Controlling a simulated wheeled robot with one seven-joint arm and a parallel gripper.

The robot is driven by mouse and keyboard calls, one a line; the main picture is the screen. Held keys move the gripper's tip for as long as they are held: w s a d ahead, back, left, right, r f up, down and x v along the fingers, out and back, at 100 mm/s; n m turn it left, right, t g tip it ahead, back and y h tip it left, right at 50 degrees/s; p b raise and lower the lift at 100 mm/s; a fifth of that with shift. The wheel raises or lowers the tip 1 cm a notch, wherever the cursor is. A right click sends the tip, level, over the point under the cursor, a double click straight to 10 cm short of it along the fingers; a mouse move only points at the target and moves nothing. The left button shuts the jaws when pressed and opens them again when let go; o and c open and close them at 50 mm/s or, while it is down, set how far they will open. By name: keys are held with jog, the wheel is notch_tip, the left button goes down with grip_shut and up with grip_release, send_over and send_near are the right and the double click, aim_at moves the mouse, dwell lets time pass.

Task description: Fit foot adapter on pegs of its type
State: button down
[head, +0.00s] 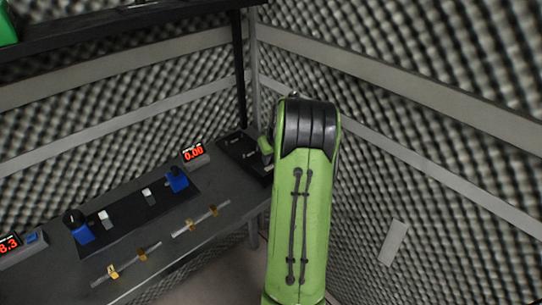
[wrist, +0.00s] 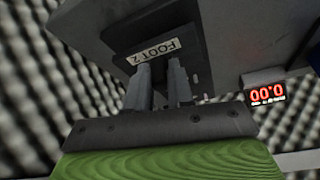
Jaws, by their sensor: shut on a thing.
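In the wrist view my gripper (wrist: 160,66) has its two grey fingers close together, pointing at a dark plate. The fingers are shut on the foot adapter, which they mostly hide; its outline cannot be told from the dark surface behind. A pale label reading FOOT 2 (wrist: 165,49) shows upside down just beyond the fingertips, on the dark plate (wrist: 196,66). I cannot tell whether the fingers or the held part touch the plate. In the head view my green arm covers the gripper. The pegs are not clearly seen.
A grey bench (head: 190,215) runs along the left wall, with a dark panel (head: 243,153) at its right end beside my arm. A red-digit display (head: 194,152) stands near it and shows in the wrist view (wrist: 267,94). Blue fixtures (head: 177,179) stand farther left. Foam walls close the right side.

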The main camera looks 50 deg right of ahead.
jog(key=shift+f+b, duration=0.65)
jog(key=shift+f, duration=0.2)
jog(key=c, duration=0.9)
grip_release()
jog(key=p+v, duration=0.3)
jog(key=v, duration=1.2)
jog(key=shift+s+r, duration=0.15)
jog(key=shift+r, duration=0.2)
